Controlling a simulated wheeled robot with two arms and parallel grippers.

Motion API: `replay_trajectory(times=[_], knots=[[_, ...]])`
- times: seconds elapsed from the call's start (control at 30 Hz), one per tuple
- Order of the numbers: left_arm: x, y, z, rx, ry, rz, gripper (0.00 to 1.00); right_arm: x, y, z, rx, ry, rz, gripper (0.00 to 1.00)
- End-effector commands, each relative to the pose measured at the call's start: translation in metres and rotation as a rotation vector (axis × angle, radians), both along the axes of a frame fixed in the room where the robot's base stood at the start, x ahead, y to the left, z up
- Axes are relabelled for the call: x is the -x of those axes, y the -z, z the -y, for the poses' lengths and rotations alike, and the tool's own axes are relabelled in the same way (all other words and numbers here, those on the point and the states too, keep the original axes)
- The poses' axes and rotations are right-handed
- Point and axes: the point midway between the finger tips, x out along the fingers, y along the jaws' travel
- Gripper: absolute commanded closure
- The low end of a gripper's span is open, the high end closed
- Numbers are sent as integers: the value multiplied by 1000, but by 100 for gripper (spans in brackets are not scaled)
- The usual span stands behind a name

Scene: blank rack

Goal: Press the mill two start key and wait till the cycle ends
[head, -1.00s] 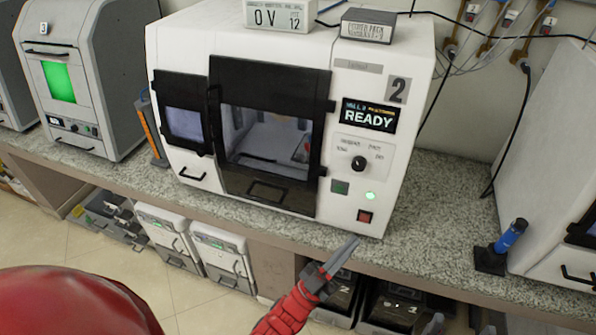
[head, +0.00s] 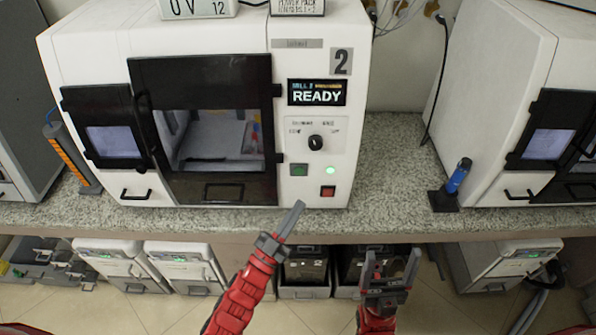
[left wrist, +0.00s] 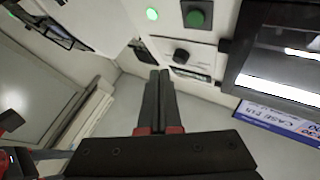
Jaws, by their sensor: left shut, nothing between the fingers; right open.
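The white mill with the number 2 (head: 341,61) stands on the counter, its screen (head: 317,92) reading READY. Low on its front panel are a dark green key (head: 299,169), a lit green lamp (head: 331,170) and a red key (head: 328,191). The green key (left wrist: 195,14) and lit lamp (left wrist: 151,14) also show at the top of the left wrist view. My left gripper (head: 296,212) is shut and empty, in front of and below the keys, apart from them in the picture. My right gripper (head: 389,264) is open and empty, lower right.
A black knob (head: 316,142) sits above the keys. The mill's dark-framed door (head: 209,187) is closed. A blue cylinder on a black stand (head: 455,183) and another white machine (head: 486,100) stand to the right. The granite counter (head: 390,165) between the machines is clear.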

Motion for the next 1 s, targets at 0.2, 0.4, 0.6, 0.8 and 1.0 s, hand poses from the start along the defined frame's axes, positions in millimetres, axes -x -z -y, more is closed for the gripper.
replay_trajectory(times=[0.2,0.4,0.6,0.8,1.0], knots=[[-22,1,0,0,0,0,100,0,0,0,0,0,0,20],[-51,3,0,0,-1,0,100,0,3,0,0,0,0,20],[-74,6,0,-1,0,-1,100,0,11,0,0,0,0,20],[-82,4,0,-1,0,-1,100,0,12,0,0,0,0,20],[-82,4,0,0,0,-1,100,0,12,0,0,0,0,20]])
